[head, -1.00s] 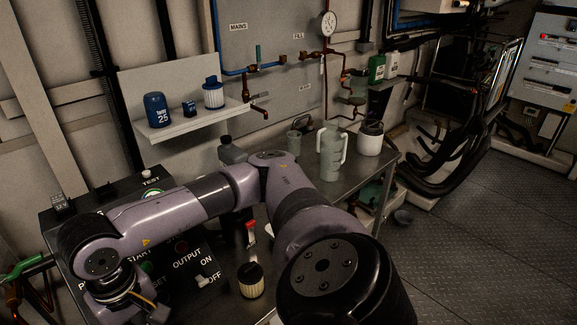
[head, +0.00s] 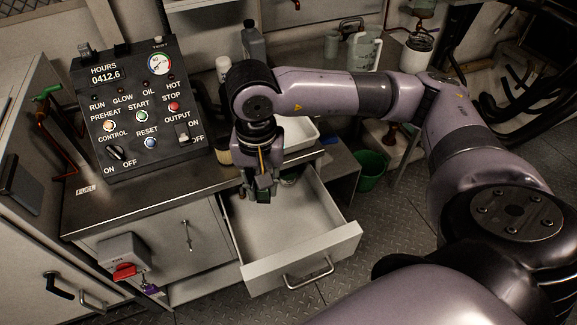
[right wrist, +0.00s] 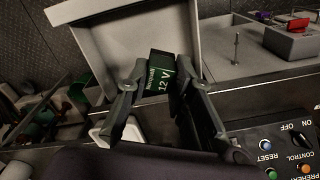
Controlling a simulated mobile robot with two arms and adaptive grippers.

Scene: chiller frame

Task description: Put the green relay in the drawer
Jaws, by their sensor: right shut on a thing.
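The green relay (right wrist: 160,84) shows in the right wrist view as a dark green block marked 12 V, between the fingertips of my right gripper (right wrist: 157,76). In the head view my right gripper (head: 261,190) points down, shut on the relay (head: 262,197), which is mostly hidden by the fingers. The drawer (head: 285,222) is pulled open below the counter, and its bare floor shows. The gripper and relay are over the drawer's back left part; their exact height above its floor is hard to tell. My left gripper is not in view.
A control panel (head: 140,112) stands on the counter (head: 135,203) left of my gripper. A white tray (head: 299,134) is behind the gripper on the counter. A red-handled switch box (head: 122,256) sits left of the drawer. A green bucket (head: 371,170) stands right of it.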

